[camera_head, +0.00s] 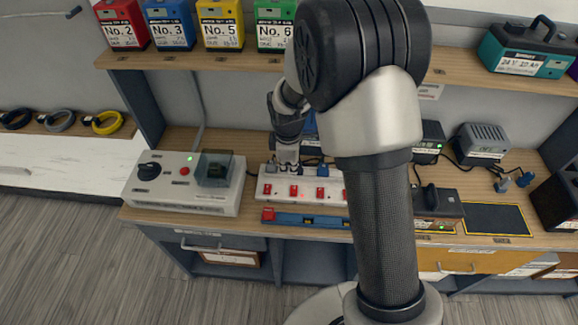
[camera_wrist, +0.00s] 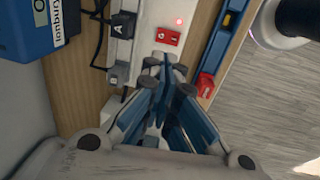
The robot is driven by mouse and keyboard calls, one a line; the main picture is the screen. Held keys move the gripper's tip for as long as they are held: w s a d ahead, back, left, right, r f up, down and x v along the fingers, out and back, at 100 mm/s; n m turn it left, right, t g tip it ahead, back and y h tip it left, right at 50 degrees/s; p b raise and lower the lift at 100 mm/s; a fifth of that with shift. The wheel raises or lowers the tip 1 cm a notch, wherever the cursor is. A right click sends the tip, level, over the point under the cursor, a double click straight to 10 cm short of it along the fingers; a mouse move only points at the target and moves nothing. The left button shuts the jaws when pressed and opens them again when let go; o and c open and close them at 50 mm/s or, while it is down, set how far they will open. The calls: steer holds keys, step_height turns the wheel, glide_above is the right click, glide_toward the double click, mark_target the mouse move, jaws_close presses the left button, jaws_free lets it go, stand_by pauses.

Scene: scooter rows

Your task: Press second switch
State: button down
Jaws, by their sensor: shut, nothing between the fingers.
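A white power strip (camera_head: 308,200) with a row of red switches lies on the workbench. In the head view the first red switch (camera_head: 267,189) is at its left end and the second red switch (camera_head: 293,190) is to the right of it. My gripper (camera_head: 288,158) points down at the strip, just behind the second switch. In the wrist view my gripper (camera_wrist: 166,72) is shut and empty over the strip (camera_wrist: 122,48). One red switch (camera_wrist: 168,37) shows just past the fingertips, with a lit red light beside it. The fingers hide the strip beneath them; contact cannot be told.
A grey control box (camera_head: 182,183) with a black knob stands left of the strip. A blue level (camera_head: 300,220) lies along its front side. A shelf with coloured battery boxes (camera_head: 220,24) hangs above.

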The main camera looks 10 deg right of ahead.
mark_target(289, 192)
steer(key=f+b, duration=0.1)
steer(key=f, duration=0.2)
steer(key=w+f+b, duration=0.1)
steer(key=f, duration=0.2)
steer(key=f+b, duration=0.1)
steer(key=f, duration=0.3)
steer(key=shift+w+d, duration=0.15)
steer(key=shift+f, duration=0.1)
steer(key=shift+w+d+f, duration=0.1)
steer(key=shift+f, duration=0.2)
steer(key=shift+s+a+r, duration=0.15)
steer(key=shift+s+a, duration=0.15)
steer(key=shift+s, duration=0.5)
step_height(289, 192, up, 14)
steer(key=w+p, duration=0.1)
steer(key=p, duration=0.5)
steer(key=shift+w+d, duration=0.15)
steer(key=shift+d, duration=0.05)
